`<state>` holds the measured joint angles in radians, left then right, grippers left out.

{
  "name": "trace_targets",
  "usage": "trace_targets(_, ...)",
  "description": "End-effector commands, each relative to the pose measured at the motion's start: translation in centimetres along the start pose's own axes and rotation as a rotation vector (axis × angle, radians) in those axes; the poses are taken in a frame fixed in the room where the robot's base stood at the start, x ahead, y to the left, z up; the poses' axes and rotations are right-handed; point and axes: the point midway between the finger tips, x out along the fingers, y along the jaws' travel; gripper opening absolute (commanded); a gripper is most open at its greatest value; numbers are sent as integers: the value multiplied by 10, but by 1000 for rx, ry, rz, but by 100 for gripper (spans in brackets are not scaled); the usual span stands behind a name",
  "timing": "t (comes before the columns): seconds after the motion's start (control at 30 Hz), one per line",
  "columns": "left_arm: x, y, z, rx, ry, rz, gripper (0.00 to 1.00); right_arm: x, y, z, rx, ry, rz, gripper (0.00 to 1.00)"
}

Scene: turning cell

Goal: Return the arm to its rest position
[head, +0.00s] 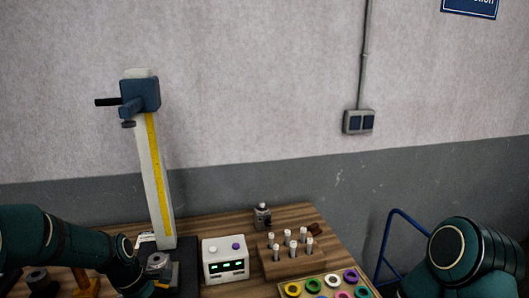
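My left arm (60,245) is dark green and comes in from the left, low over the left end of the wooden bench. It runs down out of the bottom edge, and its gripper is not visible. My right arm (465,260) shows only as dark green links at the bottom right corner, beside the bench. Its gripper is also out of the picture. I cannot see whether either hand holds anything.
A tall height gauge (156,175) stands close beside my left arm. A white box with green displays (225,260), a wooden block with several pins (290,264) and a tray of coloured rings (316,281) fill the bench (297,214). A blue rail (385,245) stands at right.

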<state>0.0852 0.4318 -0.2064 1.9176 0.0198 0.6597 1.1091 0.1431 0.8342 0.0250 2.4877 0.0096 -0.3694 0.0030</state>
Motion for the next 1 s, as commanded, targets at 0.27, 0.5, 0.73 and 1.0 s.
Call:
trace_targets(0.27, 141, -70, 79, 656, -23, 32, 83, -1, 0, 1, 0, -2, 0, 78)
trace_targets(0.5, 189, -134, 134, 1082, -31, 93, 83, 0, 0, 1, 0, -1, 0, 78)
trace_targets(0.73, 225, -161, 149, 1246, -23, 124, 83, 27, 10, 7, -2, -9, 2, 78)
trace_targets(1.0, 256, -168, 144, 1247, -29, 114, 83, 56, 20, 15, -5, -19, 6, 78)
